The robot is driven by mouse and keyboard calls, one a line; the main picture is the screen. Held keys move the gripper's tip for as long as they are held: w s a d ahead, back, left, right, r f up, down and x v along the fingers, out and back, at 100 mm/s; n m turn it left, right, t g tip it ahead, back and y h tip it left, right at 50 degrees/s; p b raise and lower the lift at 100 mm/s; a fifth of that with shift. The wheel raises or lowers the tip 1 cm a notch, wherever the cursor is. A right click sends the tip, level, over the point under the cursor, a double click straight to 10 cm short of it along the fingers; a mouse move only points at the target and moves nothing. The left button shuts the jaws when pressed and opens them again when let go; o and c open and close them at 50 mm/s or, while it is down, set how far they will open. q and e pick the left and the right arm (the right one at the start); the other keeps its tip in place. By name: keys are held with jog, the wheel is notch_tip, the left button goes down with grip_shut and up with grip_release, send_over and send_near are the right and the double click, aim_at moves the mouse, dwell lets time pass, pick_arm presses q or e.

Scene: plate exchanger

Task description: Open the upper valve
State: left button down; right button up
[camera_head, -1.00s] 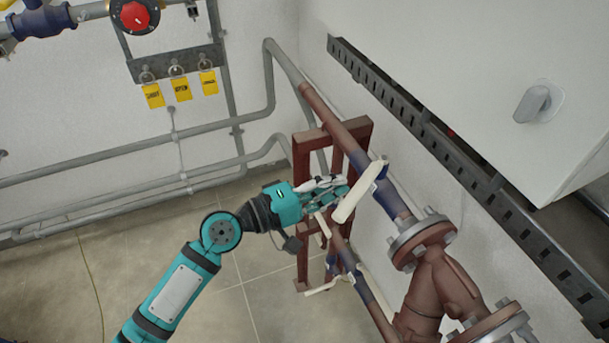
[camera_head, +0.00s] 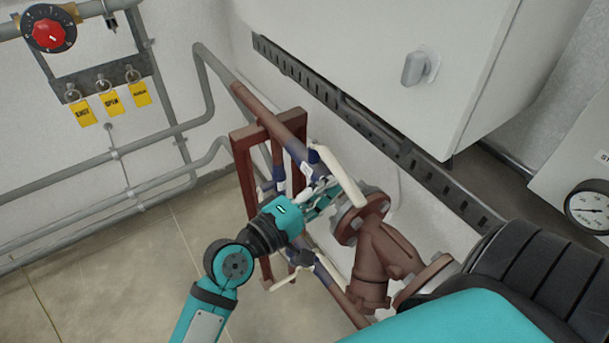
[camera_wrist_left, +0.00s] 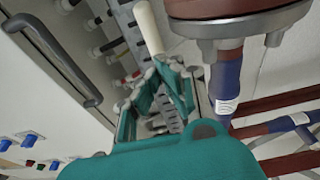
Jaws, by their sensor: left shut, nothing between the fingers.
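The upper valve's cream lever (camera_head: 343,178) lies roughly in line with the red-brown upper pipe (camera_head: 288,135), beside the flange. My left gripper (camera_head: 325,194) is shut and empty, just below and left of this lever; I cannot tell whether they touch. In the left wrist view my gripper's fingers (camera_wrist_left: 155,105) are in front, with a cream lever (camera_wrist_left: 148,28) above them. A blue pipe section (camera_wrist_left: 226,80) with a white label is to their right. The lower valve's cream lever (camera_head: 328,267) is below my gripper. My right gripper is out of view.
A red-brown frame (camera_head: 240,170) stands behind the pipes. A flanged red-brown fitting (camera_head: 380,255) is at their near end. A white cabinet (camera_head: 370,60) hangs above, over a slotted rail (camera_head: 380,135). My right arm fills the lower right. Free floor (camera_head: 150,260) lies left.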

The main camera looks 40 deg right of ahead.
pick_arm(q)
jog(key=shift+s+d, duration=0.3)
jog(key=shift+d, duration=0.3)
jog(key=shift+s+d, duration=0.3)
jog(key=shift+d, duration=0.25)
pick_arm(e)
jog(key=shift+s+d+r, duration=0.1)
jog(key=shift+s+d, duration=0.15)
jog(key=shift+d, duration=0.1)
